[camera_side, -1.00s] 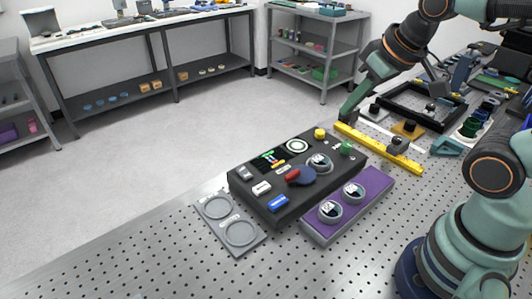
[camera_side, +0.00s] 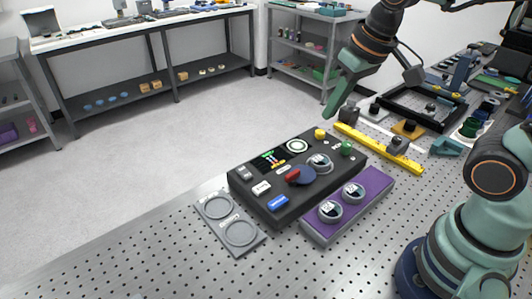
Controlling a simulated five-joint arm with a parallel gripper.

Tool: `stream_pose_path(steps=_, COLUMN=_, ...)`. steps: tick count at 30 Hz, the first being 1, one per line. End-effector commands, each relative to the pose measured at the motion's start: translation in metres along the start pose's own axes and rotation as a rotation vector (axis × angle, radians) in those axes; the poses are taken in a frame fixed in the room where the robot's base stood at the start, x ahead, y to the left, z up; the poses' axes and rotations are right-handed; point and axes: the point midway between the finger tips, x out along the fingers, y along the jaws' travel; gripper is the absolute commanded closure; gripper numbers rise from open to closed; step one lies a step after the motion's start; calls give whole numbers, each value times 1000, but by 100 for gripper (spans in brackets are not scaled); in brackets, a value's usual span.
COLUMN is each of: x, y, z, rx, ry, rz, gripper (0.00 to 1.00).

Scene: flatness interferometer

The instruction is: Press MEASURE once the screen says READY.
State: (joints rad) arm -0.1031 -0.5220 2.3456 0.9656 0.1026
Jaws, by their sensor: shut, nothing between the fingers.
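The black instrument box (camera_side: 262,205) sits on the perforated bench. Its small screen (camera_side: 271,158) shows green, red and yellow marks, too small to read as words. On its top are a blue labelled button (camera_side: 278,202), a white one (camera_side: 261,188), a grey one (camera_side: 245,173), a yellow knob (camera_side: 320,134), a green knob (camera_side: 347,148) and a red lever (camera_side: 292,175). I cannot tell which is MEASURE. My gripper (camera_side: 329,112) is shut and empty, pointing down above and behind the box's far right corner, apart from it.
A purple-topped tray (camera_side: 374,188) with two round pieces stands right of the box. A grey plate (camera_side: 230,223) with two round recesses lies to its left. A yellow bar (camera_side: 404,160) lies behind, near a black frame (camera_side: 428,118). The bench in front is clear.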

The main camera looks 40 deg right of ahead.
Motion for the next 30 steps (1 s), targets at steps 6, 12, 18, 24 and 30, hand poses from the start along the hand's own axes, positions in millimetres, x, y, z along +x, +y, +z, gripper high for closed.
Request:
stream_pose_path(steps=6, x=20, y=-38, z=-12, rx=-2, ry=-150, rz=-7, gripper=100)
stream_pose_path(steps=12, x=41, y=-69, z=-16, rx=-1, ry=-265, rz=9, gripper=100)
stream_pose_path(steps=18, x=55, y=-90, z=-16, rx=-1, ry=-332, rz=29, gripper=100)
stream_pose_path(steps=24, x=60, y=-96, z=-16, rx=0, ry=-352, rz=36, gripper=100)
stream_pose_path(steps=30, x=60, y=-96, z=-16, rx=0, ry=-351, rz=36, gripper=100)
